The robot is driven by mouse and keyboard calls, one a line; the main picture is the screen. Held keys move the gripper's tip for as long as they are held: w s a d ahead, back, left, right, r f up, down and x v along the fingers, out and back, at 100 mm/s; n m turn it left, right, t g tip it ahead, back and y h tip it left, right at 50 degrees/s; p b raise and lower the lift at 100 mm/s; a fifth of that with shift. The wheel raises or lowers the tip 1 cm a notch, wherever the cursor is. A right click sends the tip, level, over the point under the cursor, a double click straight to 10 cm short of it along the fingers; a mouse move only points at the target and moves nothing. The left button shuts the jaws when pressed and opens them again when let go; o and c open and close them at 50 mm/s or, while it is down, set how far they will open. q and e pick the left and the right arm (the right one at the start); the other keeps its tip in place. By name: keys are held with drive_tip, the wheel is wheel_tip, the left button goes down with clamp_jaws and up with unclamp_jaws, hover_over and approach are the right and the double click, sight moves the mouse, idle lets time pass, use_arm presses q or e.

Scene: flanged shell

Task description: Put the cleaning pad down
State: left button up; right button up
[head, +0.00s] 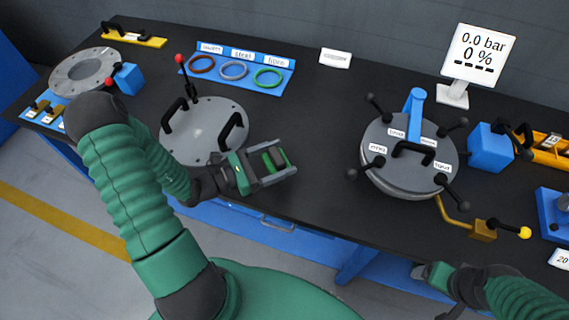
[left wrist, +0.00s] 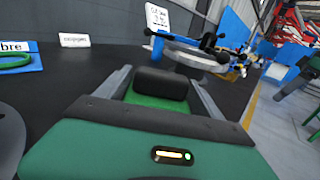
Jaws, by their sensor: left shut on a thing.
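The cleaning pad (head: 273,158), a small block with a black top and a green lower part, sits between the fingers of my left gripper (head: 280,165). In the left wrist view the pad (left wrist: 160,84) shows between the two grey fingers, which are shut on it. The left gripper is over the front part of the black table, just right of the grey lid with two black handles. Whether the pad touches the table cannot be told. My right gripper (head: 432,276) shows in part at the lower right, by the front edge; its fingers are unclear.
A white label (head: 335,58) stands at the table's back. A blue tray (head: 238,68) with coloured rings is left of it. The grey lid (head: 203,130) and the clamped round vessel (head: 408,152) flank a clear black table area (head: 315,115). A display (head: 478,55) stands behind.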

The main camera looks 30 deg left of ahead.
sight(281, 162)
use_arm(q)
drive_tip(key=f, duration=0.1)
drive_tip(key=w+f, duration=0.1)
drive_tip(key=f+b, duration=0.1)
drive_tip(key=shift+w+a+f, duration=0.1)
drive_tip(key=shift+w+f, duration=0.1)
drive_tip(key=shift+w, duration=0.05)
drive_tip(key=shift+a+f, duration=0.1)
drive_tip(key=shift+f, duration=0.25)
drive_tip(key=shift+d+r, duration=0.1)
drive_tip(key=shift+d, duration=0.25)
drive_tip(key=shift+f, duration=0.4)
drive_tip(key=shift+a+f, duration=0.2)
drive_tip(key=shift+f, duration=0.05)
drive_tip(key=o, duration=1.2)
drive_tip(key=shift+a, duration=0.1)
drive_tip(key=o, duration=0.4)
drive_tip(key=shift+d+r, duration=0.1)
drive_tip(key=shift+d, duration=0.1)
use_arm(e)
drive_tip(key=shift+a+f, duration=0.4)
drive_tip(key=shift+f, duration=0.3)
